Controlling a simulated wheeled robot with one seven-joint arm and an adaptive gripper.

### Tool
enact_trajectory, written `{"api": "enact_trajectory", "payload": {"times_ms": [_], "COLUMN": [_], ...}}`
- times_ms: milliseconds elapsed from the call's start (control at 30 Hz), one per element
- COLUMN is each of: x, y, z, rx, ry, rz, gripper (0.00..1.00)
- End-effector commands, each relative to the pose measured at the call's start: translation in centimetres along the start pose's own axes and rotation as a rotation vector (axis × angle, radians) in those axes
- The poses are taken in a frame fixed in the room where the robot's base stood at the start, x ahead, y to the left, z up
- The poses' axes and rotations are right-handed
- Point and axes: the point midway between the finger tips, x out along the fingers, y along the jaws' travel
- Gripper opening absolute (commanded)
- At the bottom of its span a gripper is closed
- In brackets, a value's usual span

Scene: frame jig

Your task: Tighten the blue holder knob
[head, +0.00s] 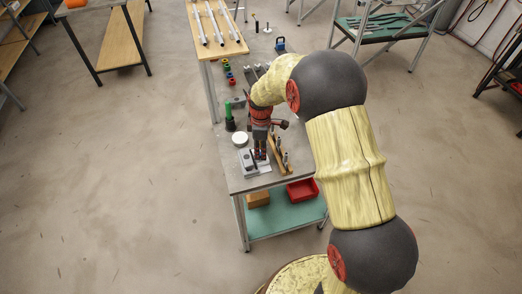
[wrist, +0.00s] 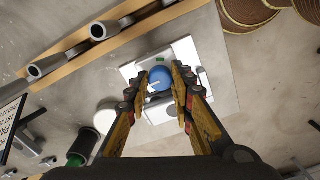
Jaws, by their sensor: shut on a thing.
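The blue holder knob (wrist: 159,79) shows in the wrist view as a round blue cap with a pale mark on it. It sits on a white and grey holder block on a light plate (wrist: 224,99). My gripper (wrist: 159,84) has its two fingers on either side of the knob, shut on it. In the head view my gripper (head: 261,153) points down over the holder plate (head: 248,168) near the front end of the bench. There the fingers and arm hide most of the knob.
A wooden rack with metal tubes (wrist: 68,57) stands close beside the holder. A white round disc (wrist: 105,117) and a green-topped dark bottle (wrist: 82,148) are on the other side. A red bin (head: 302,190) sits on the bench's lower shelf.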

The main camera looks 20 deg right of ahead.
Motion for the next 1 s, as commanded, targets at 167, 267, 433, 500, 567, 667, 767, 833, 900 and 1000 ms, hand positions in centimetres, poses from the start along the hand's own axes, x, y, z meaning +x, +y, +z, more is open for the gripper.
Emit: {"api": "enact_trajectory", "payload": {"times_ms": [167, 267, 433, 500, 567, 667, 767, 833, 900, 1000], "x": [-0.01, -0.01, -0.02, -0.04, -0.05, -0.07, -0.09, -0.12, -0.13, -0.14], "y": [-0.02, -0.02, -0.03, -0.03, -0.03, -0.02, -0.02, -0.01, -0.02, -0.02], "z": [0.00, 0.00, 0.00, 0.00, 0.00, 0.00, 0.00, -0.01, -0.01, 0.00], "rx": [0.000, 0.000, 0.020, 0.039, 0.063, 0.119, 0.193, 0.253, 0.317, 0.413], "ry": [0.000, 0.000, 0.000, 0.000, 0.000, 0.000, 0.000, 0.000, 0.000, 0.000], "rz": [0.000, 0.000, -0.001, -0.001, -0.001, -0.001, -0.001, 0.000, -0.001, -0.001], "gripper": [0.00, 0.00, 0.00, 0.00, 0.00, 0.00, 0.00, 0.00, 0.00, 0.00]}}
